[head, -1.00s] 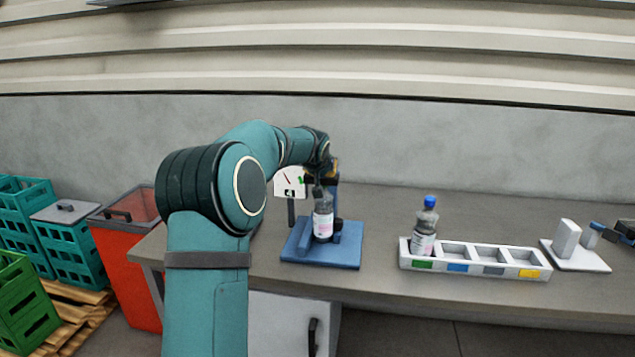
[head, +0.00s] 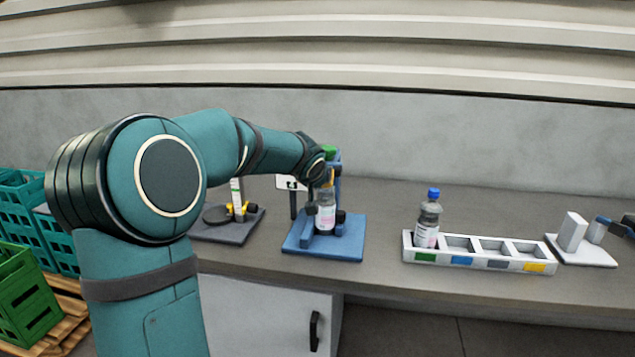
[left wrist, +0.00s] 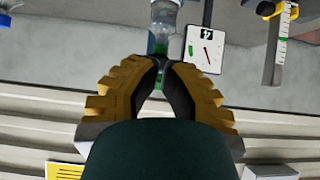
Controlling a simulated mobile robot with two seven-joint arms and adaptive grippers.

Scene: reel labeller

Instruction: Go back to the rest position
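A clear bottle with a pale label (head: 326,213) stands upright on the blue labeller base (head: 345,248). My left gripper (head: 329,180) is at the top of this bottle, which it partly hides. In the left wrist view the yellow-and-dark fingers of my left gripper (left wrist: 161,66) come close together at their tips. The bottle (left wrist: 164,14) is just beyond them, with green by the tips. Whether the fingers touch it is unclear. My right gripper is not in view.
A white tray (head: 480,263) with coloured tags holds a blue-capped bottle (head: 428,220). A white device (head: 575,240) stands at the right, a dark stand (head: 230,228) at the left. The bench between labeller and tray is clear.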

